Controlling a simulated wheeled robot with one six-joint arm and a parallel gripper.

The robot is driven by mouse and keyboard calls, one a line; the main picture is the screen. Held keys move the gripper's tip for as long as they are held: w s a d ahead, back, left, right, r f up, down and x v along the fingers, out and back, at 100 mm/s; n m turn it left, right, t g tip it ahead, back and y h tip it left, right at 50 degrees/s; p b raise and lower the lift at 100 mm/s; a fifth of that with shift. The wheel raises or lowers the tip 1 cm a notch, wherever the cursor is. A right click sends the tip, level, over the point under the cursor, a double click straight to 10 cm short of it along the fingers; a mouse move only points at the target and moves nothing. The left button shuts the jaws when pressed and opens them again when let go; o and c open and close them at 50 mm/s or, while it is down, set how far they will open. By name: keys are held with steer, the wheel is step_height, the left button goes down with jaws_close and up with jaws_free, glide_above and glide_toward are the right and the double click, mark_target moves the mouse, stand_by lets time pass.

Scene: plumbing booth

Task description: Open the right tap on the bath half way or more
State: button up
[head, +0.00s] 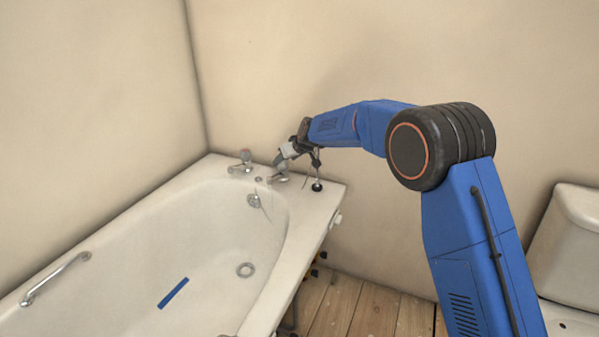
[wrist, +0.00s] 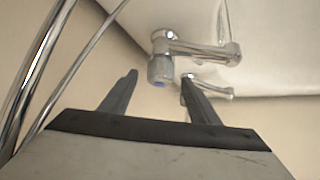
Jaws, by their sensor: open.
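The right tap (head: 279,176) stands on the far rim of the white bath (head: 322,200), partly hidden by my gripper (head: 287,152) in the head view. In the wrist view the right tap (wrist: 205,48) is chrome, with a blue mark on its handle (wrist: 160,69). My gripper (wrist: 159,76) is open there, one finger on each side of the handle. Gaps show between the handle and both fingers; whether the fingers reach its depth is hard to tell. The left tap (head: 244,160), with a reddish top, stands further left and shows behind a finger in the wrist view (wrist: 217,92).
A black plug (head: 317,187) sits on the rim right of the right tap. Shiny metal rods (wrist: 38,72) cross the wrist view's left side. The bath holds a blue strip (head: 173,293) and a grab rail (head: 56,278). Walls close in behind; a toilet (head: 578,235) stands right.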

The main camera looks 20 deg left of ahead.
steer(key=s+d, duration=0.7)
steer(key=d, duration=0.2)
steer(key=shift+f, duration=0.15)
